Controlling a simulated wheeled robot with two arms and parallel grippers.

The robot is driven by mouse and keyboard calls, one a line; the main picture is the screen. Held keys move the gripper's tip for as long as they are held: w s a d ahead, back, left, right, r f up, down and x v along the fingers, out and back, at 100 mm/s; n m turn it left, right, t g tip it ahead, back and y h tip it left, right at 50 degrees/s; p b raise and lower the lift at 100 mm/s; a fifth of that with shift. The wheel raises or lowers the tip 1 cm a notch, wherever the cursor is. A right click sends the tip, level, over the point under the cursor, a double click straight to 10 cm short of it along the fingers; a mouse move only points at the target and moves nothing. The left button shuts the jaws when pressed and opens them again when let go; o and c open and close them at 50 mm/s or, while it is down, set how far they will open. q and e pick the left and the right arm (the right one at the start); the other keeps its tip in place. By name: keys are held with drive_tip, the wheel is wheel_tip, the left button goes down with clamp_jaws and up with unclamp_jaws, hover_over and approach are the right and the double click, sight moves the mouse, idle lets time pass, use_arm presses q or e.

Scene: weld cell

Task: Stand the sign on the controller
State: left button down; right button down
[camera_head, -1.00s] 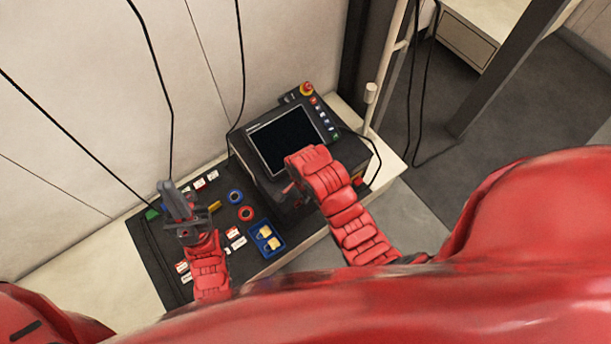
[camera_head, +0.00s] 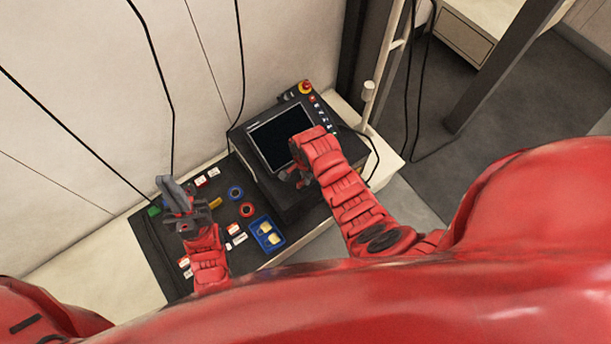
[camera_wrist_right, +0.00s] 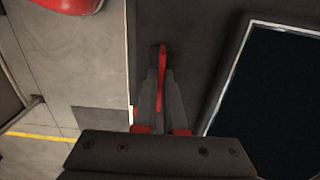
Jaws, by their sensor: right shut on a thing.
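The controller (camera_head: 262,127) is a black box with a dark screen on its sloping face, standing on the bench. My right gripper (camera_head: 291,174) is over the front part of the controller, partly hidden by my red wrist in the head view. In the right wrist view my right gripper (camera_wrist_right: 162,88) is shut on a thin red piece, seen edge-on, which I take to be the sign (camera_wrist_right: 162,62). The controller's screen (camera_wrist_right: 275,90) is to its right. Whether the sign touches the controller cannot be told. My left gripper (camera_head: 172,192) is above the dark mat; its finger gap is unclear.
The dark mat (camera_head: 160,262) holds a blue tray (camera_head: 267,234), blue tape roll (camera_head: 236,192), red tape roll (camera_head: 247,210) and several small labels. A red-and-yellow stop button (camera_head: 305,87) is at the controller's back corner. Cables hang by the wall.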

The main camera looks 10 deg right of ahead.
drive_tip(key=c, duration=1)
unclamp_jaws()
drive_tip(key=shift+r, duration=0.1)
